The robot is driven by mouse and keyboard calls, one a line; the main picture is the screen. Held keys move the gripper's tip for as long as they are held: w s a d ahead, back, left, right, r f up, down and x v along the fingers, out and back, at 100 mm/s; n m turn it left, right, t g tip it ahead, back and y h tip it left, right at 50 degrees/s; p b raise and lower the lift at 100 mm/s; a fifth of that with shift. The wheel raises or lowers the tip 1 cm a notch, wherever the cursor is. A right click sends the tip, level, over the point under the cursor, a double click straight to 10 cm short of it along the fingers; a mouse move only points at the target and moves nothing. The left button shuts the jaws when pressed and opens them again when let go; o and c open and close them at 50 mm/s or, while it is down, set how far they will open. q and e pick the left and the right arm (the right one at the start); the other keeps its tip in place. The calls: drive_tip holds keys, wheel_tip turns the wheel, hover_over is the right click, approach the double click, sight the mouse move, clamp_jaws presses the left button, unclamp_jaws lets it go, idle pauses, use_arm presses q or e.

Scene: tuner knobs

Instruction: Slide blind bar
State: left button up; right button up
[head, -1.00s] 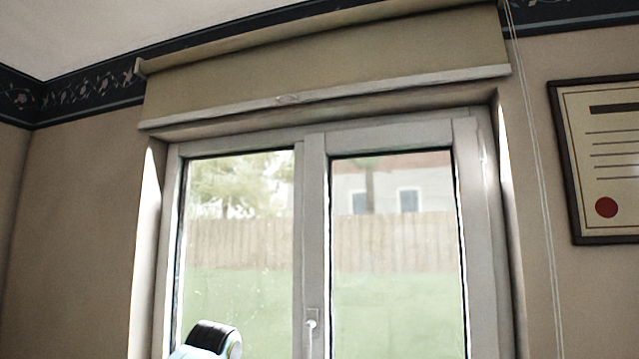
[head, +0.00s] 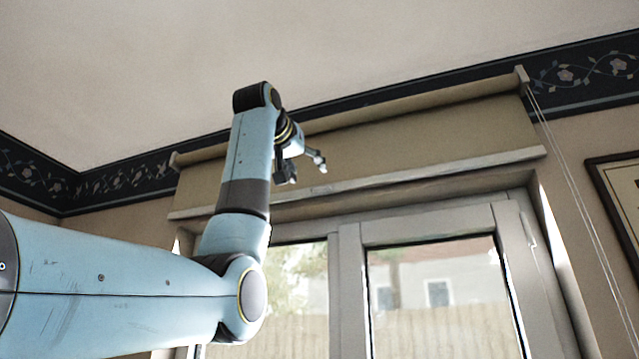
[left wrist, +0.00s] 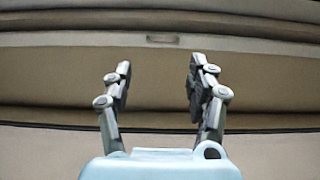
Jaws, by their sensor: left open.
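The blind bar (head: 430,172) is a long pale strip along the lower edge of the beige roller blind (head: 410,135), above the window. In the left wrist view, the bar (left wrist: 240,42) runs across the upper part, with a small tab (left wrist: 162,38) near its middle. My left gripper (head: 305,172) is raised in front of the blind, over its left half in the picture. In the left wrist view its two fingers (left wrist: 160,75) are apart and empty, with the tab beyond and between them. I see no contact with the bar. My right gripper is out of view.
The window frame (head: 347,290) lies below the blind. Thin cords (head: 580,180) hang at the blind's right end. A framed document (head: 612,200) hangs on the wall at the right. The ceiling (head: 400,40) is close above the blind.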

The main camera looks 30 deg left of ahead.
sight(321, 186)
use_arm(q)
drive_tip(key=p+x, duration=0.3)
drive_tip(key=x, duration=0.5)
drive_tip(key=shift+a+p, duration=0.1)
drive_tip(key=shift+p, duration=0.25)
drive_tip(key=c, duration=0.8)
drive_tip(key=shift+s+d, duration=0.1)
drive_tip(key=shift+d, duration=0.15)
clamp_jaws()
